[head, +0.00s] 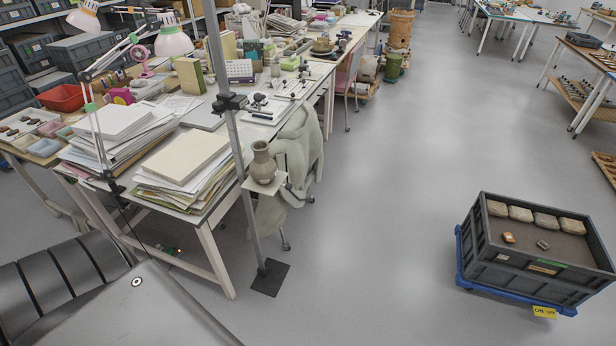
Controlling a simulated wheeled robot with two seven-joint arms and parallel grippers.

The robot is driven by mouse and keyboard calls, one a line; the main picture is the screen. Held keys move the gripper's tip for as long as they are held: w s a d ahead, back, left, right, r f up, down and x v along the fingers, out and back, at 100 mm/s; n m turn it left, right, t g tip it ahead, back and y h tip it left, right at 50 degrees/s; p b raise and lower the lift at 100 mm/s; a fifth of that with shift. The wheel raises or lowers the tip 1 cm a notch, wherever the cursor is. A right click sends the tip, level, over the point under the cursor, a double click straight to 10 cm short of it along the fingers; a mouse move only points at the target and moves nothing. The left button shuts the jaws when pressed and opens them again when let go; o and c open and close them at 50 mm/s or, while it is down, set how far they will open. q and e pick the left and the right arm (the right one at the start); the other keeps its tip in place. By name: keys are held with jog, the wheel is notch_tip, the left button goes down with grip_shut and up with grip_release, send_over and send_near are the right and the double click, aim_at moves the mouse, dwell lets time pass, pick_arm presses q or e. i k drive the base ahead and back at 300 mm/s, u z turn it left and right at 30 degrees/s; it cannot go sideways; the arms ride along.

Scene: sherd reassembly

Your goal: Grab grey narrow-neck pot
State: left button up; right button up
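The grey-brown narrow-neck pot (263,163) stands upright on a small pale platform (252,187). The platform is fixed to a tall metal pole stand (237,150) with a dark square base (270,278) on the floor. The pot is just right of the pole and in front of a pale cloth on a chair. Neither of my grippers shows in the head view.
Cluttered worktables (205,212) with paper stacks (185,160) and a pink lamp (173,38) stand left of the pole. A grey crate (530,275) on a blue dolly (462,270) holds several stones at the right. The floor between is clear.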

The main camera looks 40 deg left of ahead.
aim_at(263, 169)
jog(key=z, duration=0.5)
jog(key=i, duration=1.3)
jog(key=u, duration=0.35)
